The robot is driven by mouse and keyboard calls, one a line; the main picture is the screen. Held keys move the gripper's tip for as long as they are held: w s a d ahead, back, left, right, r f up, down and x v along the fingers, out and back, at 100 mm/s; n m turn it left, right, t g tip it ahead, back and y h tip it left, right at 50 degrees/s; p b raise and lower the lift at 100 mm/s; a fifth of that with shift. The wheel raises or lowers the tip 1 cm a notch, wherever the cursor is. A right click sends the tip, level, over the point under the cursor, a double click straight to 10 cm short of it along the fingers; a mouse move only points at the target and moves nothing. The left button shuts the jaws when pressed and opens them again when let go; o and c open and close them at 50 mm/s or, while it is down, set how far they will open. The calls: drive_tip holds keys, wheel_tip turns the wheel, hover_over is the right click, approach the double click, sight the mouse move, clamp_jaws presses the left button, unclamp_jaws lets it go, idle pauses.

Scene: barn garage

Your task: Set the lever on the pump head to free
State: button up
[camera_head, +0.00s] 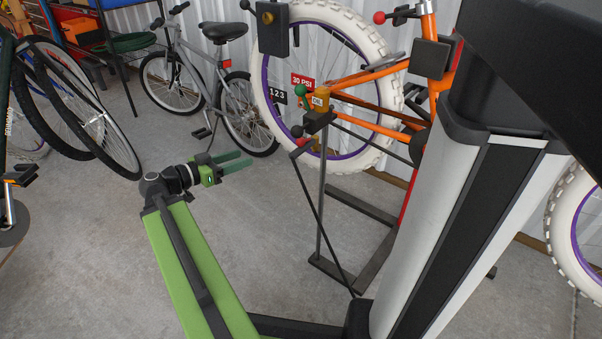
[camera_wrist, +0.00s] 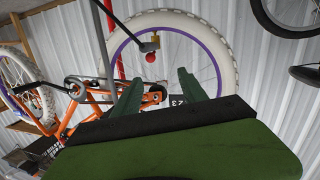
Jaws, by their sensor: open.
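A small fixture that looks like the pump head (camera_head: 318,121) sits on top of a thin upright stand, in front of the white-tyred wheel. In the wrist view a dark fitting with a red ball (camera_wrist: 150,58) shows beyond the fingers. My gripper (camera_head: 247,159) is open and empty, left of and lower than the fixture in the head view, apart from it.
An orange bike frame (camera_head: 370,75) and white-tyred wheel (camera_head: 265,85) stand behind the fixture. Signs "30 PSI" (camera_head: 302,82) and "123" (camera_head: 277,94) show there. A black box (camera_head: 272,28) is above. A grey bicycle (camera_head: 200,80) stands behind left. Floor left of the stand is clear.

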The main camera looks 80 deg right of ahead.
sight(301, 141)
drive_tip(key=s+d, duration=0.4)
drive_tip(key=s, duration=0.1)
drive_tip(key=s+d+f+m+g+b, duration=0.1)
drive_tip(key=s+d, duration=0.4)
drive_tip(key=s, duration=0.1)
drive_tip(key=s+d+g+b, duration=0.1)
drive_tip(key=s+d, duration=0.4)
drive_tip(key=shift+s+f+m, duration=0.25)
drive_tip(key=shift+f+m, duration=0.1)
drive_tip(key=shift+m, duration=0.05)
